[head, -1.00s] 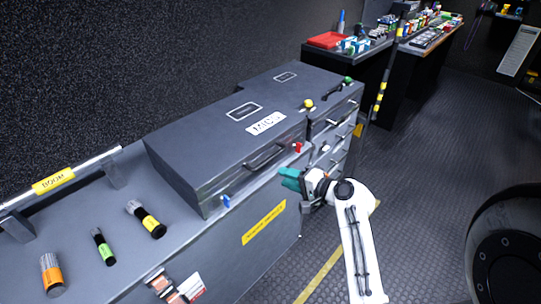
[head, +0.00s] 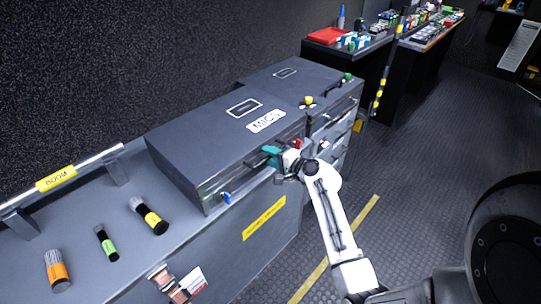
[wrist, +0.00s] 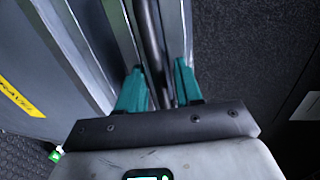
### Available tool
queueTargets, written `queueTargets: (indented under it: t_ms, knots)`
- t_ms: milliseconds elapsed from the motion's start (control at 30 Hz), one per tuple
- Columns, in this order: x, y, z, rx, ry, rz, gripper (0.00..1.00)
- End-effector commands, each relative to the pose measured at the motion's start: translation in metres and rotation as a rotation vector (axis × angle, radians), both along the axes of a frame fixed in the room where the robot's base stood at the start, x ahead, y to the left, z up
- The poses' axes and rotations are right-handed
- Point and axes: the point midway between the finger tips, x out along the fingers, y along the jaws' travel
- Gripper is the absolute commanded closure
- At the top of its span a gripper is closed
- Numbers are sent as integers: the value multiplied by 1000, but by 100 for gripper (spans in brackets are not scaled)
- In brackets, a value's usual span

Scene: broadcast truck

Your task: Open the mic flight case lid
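The mic flight case (head: 205,150) is a dark grey box with a white "MICS" label (head: 266,121), and its lid is down. A dark bar handle (wrist: 150,40) is on its front side. A blue latch (head: 226,198) is at the left of the front; a red latch (head: 297,143) is at the right, partly hidden.
The case stands on a grey counter with a yellow label (head: 264,218). Several microphones, one with an orange band (head: 57,271), and a boom pole (head: 62,177) lie to the left. Another case (head: 300,88) stands behind right. The floor (head: 400,190) at right is clear.

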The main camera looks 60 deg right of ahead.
Motion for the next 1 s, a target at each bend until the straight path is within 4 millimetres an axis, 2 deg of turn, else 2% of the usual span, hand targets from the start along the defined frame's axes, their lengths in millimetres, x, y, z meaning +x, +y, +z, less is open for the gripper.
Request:
queueTargets:
  t_ms: [300, 667, 1000]
  knots:
    - [2, 0, -1, 0, 1, 1, 66]
    - [2, 0, -1, 0, 1, 1, 100]
    - [2, 0, -1, 0, 1, 1, 100]
